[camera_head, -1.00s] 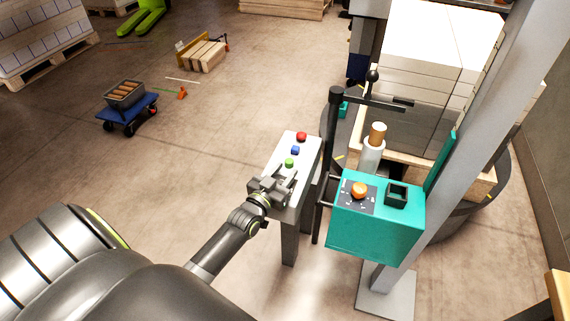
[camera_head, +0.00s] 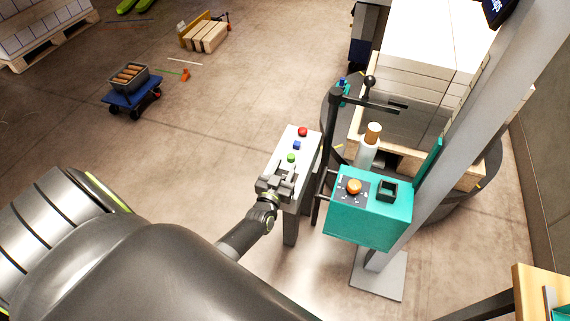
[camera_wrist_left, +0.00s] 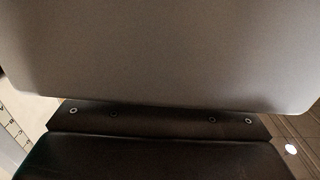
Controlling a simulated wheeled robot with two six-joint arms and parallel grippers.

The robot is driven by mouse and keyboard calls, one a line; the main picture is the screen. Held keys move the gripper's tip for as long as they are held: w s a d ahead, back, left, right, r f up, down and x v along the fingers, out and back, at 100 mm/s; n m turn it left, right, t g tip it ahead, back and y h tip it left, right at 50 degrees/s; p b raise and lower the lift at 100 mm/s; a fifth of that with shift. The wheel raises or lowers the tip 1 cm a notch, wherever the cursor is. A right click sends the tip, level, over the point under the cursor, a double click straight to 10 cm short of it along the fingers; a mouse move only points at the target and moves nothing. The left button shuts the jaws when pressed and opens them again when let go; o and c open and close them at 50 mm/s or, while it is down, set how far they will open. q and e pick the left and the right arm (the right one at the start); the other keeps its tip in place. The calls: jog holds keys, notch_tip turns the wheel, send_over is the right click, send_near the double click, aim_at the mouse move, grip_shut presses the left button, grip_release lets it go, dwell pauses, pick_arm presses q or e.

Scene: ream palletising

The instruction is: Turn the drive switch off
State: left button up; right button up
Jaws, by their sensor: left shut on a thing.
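A grey control pedestal (camera_head: 270,151) stands in the middle of the head view, with a red, a blue and a green button (camera_head: 291,158) in a row on its sloping top. My left gripper (camera_head: 284,178) is at the near end of that top, just below the green button. It is shut on a small part there, which looks to be the drive switch. The jaws hide the switch, so its position cannot be read. In the left wrist view a plain grey surface (camera_wrist_left: 160,50) fills the upper part, close to the camera. My right gripper is not in view.
Right of the pedestal is a teal control box (camera_head: 370,225) with an orange knob (camera_head: 354,187), by a grey post (camera_head: 440,160). Behind it a wrapped stack (camera_head: 420,60) stands on a pallet. A blue trolley (camera_head: 119,99) is far left. The floor between is clear.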

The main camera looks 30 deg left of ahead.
pick_arm(q)
jog(key=shift+s+a+f+n+g+y+p, duration=0.1)
jog(key=shift+s+f+n+g+y+p, duration=0.15)
jog(key=shift+y, duration=0.2)
jog(key=shift+s+n+g+y+p, duration=0.1)
jog(key=shift+n+g+y+p, duration=0.05)
jog(key=shift+n+y+p, duration=0.25)
jog(key=shift+s+f+n+g+y, duration=0.1)
jog(key=shift+n+g+y, duration=0.25)
jog(key=shift+y, duration=0.4)
jog(key=o, duration=0.9)
jog(key=shift+c, duration=0.2)
jog(key=shift+o, duration=0.7)
jog(key=shift+r, duration=0.2)
jog(key=v, duration=1.7)
jog(key=shift+f, duration=0.25)
jog(key=shift+s, duration=0.1)
